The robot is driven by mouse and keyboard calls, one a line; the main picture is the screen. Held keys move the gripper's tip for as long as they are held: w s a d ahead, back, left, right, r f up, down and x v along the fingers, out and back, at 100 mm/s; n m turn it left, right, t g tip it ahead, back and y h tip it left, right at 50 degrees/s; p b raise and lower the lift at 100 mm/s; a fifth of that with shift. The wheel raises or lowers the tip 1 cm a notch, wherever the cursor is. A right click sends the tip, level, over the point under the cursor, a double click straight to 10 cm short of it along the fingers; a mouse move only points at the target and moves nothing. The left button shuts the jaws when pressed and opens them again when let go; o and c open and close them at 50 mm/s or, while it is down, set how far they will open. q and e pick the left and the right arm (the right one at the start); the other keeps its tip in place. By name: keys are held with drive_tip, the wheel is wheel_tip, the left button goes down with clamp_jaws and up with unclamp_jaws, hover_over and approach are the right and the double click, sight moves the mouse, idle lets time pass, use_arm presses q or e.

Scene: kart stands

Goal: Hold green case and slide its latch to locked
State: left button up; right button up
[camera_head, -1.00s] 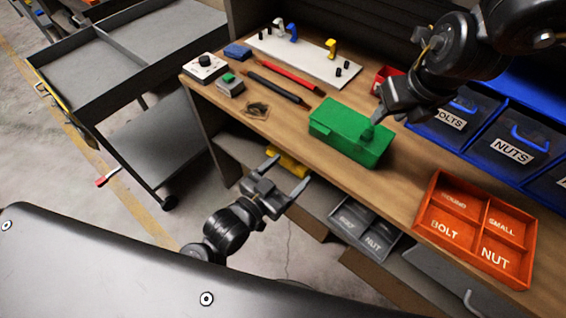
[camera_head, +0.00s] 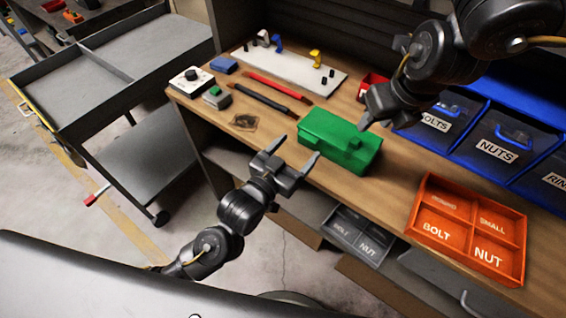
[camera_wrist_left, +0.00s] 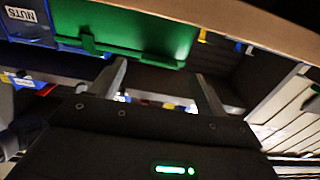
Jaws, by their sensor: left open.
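The green case (camera_head: 325,128) lies closed on the wooden bench, with a small green latch knob (camera_head: 355,143) on its top near the right end. My left gripper (camera_head: 299,149) is open and empty just off the bench's front edge, its fingers pointing at the near side of the case without holding it. In the left wrist view the case (camera_wrist_left: 130,25) shows beyond the two spread fingers (camera_wrist_left: 163,88). My right gripper (camera_head: 376,123) hangs above the case's right end, apart from the latch; whether its jaws are open is unclear. The latch's exact position is too small to tell.
An orange divided tray (camera_head: 412,222) stands to the right and blue bins (camera_head: 497,146) line the back. A red and a black tool (camera_head: 264,98) lie left of the case. A grey tray (camera_head: 338,240) sits below the bench, and a grey cart (camera_head: 110,75) stands left.

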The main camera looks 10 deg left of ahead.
use_arm(q)
drive_tip(key=shift+x, duration=1.25)
drive_tip(key=shift+c, duration=0.2)
